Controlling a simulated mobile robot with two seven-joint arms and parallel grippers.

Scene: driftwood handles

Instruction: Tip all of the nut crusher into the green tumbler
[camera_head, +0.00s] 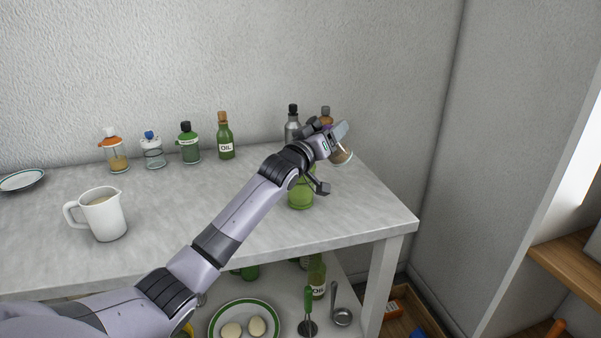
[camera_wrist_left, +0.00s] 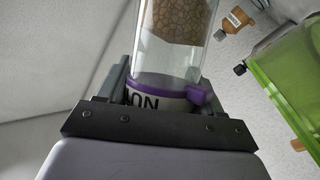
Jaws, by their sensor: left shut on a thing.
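My left gripper (camera_head: 335,140) is shut on the nut crusher around its pale, lettered band. The nut crusher (camera_head: 343,156) is tilted, its clear body pointing down to the right in the head view. In the left wrist view, the nut crusher (camera_wrist_left: 172,55) has a clear body, a purple collar, and brown pieces gathered at the end away from the gripper. The green tumbler (camera_head: 300,198) stands on the tabletop, below and left of the gripper, partly hidden by my arm. It also shows at the right of the left wrist view (camera_wrist_left: 292,75). My right gripper is out of view.
A grey bottle (camera_head: 292,130) and a brown-topped one (camera_head: 326,114) stand behind the gripper. A green oil bottle (camera_head: 225,140), several jars and a white jug (camera_head: 103,215) stand left. The table's right edge is close. A lower shelf holds a plate (camera_head: 216,328).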

